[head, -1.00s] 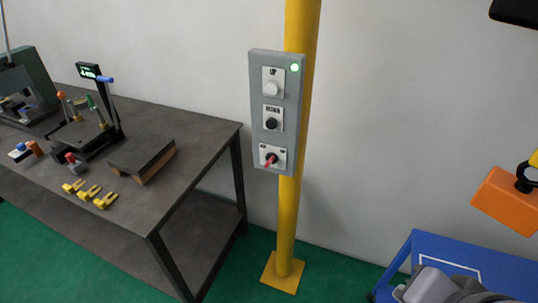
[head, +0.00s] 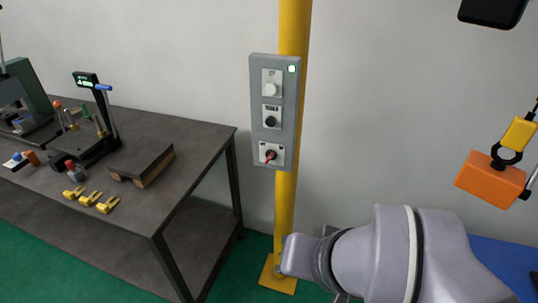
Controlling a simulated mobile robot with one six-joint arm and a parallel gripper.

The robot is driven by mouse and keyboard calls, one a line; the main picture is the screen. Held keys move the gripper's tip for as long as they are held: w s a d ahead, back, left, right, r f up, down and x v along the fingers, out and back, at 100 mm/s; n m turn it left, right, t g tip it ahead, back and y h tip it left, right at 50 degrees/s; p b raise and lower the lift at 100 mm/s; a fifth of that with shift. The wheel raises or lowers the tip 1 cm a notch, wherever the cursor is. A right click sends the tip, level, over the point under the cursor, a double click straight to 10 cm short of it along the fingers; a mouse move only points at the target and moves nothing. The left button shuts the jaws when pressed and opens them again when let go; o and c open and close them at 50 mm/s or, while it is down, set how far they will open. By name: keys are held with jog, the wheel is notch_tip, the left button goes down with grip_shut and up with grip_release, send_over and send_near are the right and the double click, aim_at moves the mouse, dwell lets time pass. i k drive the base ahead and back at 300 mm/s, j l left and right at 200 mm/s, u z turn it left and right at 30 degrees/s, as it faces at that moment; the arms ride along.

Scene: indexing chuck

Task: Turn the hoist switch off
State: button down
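A grey control box (head: 275,110) is mounted on the yellow post (head: 286,205). It carries a white round button (head: 270,90) at the top, a black knob (head: 271,121) in the middle and a red-handled rotary switch (head: 270,155) at the bottom. The red handle is tilted. The labels are too small to read, so I cannot tell which one is the hoist switch. A green-white lamp (head: 292,69) glows at the top right. My arm reaches in from the lower right, below and right of the box. My gripper's fingers do not show.
A dark workbench (head: 200,150) on the left holds yellow clamps (head: 91,200), a block (head: 141,163) and a fixture with a small display (head: 87,79). An orange block (head: 490,180) hangs from a yellow hook at the right. A blue surface (head: 505,262) lies lower right.

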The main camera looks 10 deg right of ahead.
aim_at(270, 154)
jog(key=i+j+z, duration=0.1)
jog(key=j+z, duration=0.3)
jog(key=j, duration=0.2)
jog(key=j+z, duration=0.4)
jog(key=j, duration=0.25)
jog(key=j+z, duration=0.4)
jog(key=j, duration=0.2)
jog(key=k+j+z, duration=0.2)
jog(key=j+z, duration=0.2)
jog(key=j, duration=0.2)
